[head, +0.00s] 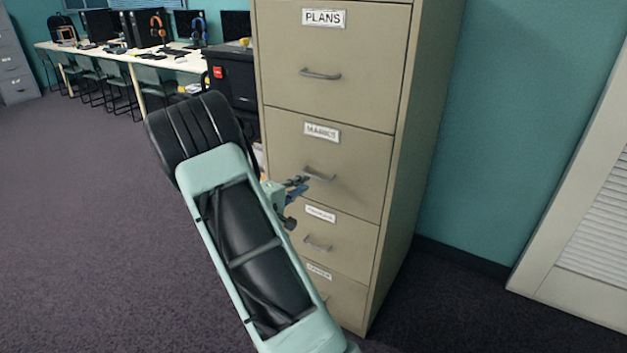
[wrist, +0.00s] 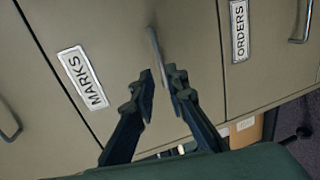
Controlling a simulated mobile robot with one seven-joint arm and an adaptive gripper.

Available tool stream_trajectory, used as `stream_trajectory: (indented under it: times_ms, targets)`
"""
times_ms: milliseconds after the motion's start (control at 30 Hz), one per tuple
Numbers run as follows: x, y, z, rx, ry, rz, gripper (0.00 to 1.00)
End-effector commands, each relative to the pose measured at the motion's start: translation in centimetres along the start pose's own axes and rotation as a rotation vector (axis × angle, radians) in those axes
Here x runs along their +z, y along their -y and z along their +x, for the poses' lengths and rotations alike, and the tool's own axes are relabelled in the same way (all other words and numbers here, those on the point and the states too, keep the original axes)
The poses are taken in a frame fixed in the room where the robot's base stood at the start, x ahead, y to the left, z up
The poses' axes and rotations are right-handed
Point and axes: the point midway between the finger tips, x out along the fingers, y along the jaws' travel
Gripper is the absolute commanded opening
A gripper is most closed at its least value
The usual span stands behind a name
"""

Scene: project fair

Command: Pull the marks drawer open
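The marks drawer (head: 365,170) is the second one down in a beige filing cabinet and sits flush with its front. Its label reads MARKS in the wrist view (wrist: 82,77). Its grey bar handle (head: 318,174) also shows in the wrist view (wrist: 154,45). My gripper (head: 300,183) is at this handle, reaching from the left in the head view. In the wrist view its two dark fingers (wrist: 160,76) are apart, with the handle's near end between the tips. A small gap seems to show beside the handle; contact is not clear.
The plans drawer (head: 350,60) is above and the orders drawer (wrist: 268,50) is below; both look shut. A black cabinet (head: 231,75) stands to the left. A louvred white door (head: 560,250) is at the right. Open carpet (head: 80,220) lies to the left.

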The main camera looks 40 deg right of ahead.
Motion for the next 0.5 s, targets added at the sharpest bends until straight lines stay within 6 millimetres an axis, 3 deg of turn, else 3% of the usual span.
stream_trajectory:
  times_ms: [300, 500]
  targets:
    - [0.2, 0.1, 6.1, 0.000, 0.003, 0.002, 0.13]
    - [0.1, 0.0, 8.0, -0.001, 0.002, 0.003, 0.13]
